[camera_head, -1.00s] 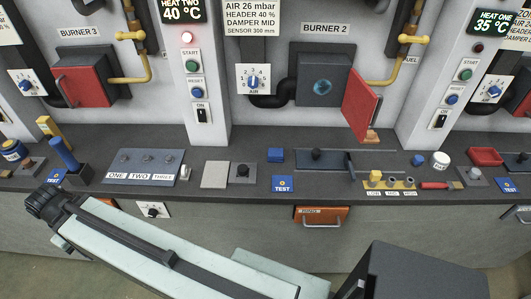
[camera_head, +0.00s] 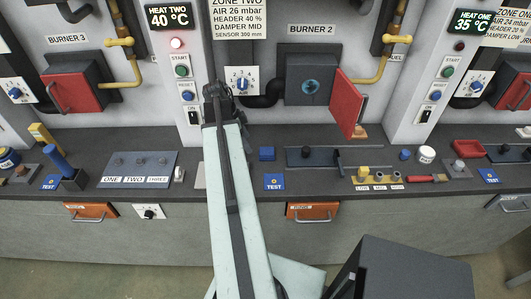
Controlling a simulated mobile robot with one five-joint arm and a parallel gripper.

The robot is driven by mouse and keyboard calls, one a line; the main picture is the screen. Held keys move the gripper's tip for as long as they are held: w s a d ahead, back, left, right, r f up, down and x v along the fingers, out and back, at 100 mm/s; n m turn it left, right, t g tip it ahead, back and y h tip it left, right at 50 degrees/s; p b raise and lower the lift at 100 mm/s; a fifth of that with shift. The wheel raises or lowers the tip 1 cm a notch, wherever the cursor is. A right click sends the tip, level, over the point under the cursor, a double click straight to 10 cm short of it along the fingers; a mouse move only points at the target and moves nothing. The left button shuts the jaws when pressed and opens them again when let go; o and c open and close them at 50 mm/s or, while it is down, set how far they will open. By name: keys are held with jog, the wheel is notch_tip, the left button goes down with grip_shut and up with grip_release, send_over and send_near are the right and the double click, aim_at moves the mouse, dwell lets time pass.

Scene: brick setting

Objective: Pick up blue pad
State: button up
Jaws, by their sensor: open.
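A small blue block-like pad (camera_head: 267,153) sits on the dark counter below burner 2, just right of my arm. A flat blue TEST card (camera_head: 274,181) lies in front of it, near the counter's front edge. I cannot tell for sure which is the blue pad. My gripper (camera_head: 214,91) is the dark end of my raised arm, in front of the wall between the start panel and the air dial. It looks empty and stands apart from the blue pad, up and to its left. The fingers are small and hard to make out.
My arm covers part of the counter, including most of a light grey plate (camera_head: 199,176). A dark slotted plate (camera_head: 318,157) with a lever lies right of the blue pad. The open red burner door (camera_head: 347,102) juts out above. A ONE-TWO-THREE panel (camera_head: 140,169) lies left.

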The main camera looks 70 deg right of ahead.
jog(key=m, duration=0.2)
send_near(267, 151)
jog(key=shift+s+d+f, duration=0.15)
jog(key=shift+d+f, duration=0.15)
jog(key=shift+f, duration=0.25)
jog(key=shift+s+d+f, duration=0.15)
jog(key=shift+d+f, duration=0.1)
jog(key=shift+f, duration=0.3)
jog(key=b+x, duration=0.7)
jog(key=x, duration=0.1)
jog(key=shift+a, duration=0.3)
jog(key=shift+r, duration=0.1)
jog(key=shift+c, duration=0.3)
jog(key=c, duration=1.4)
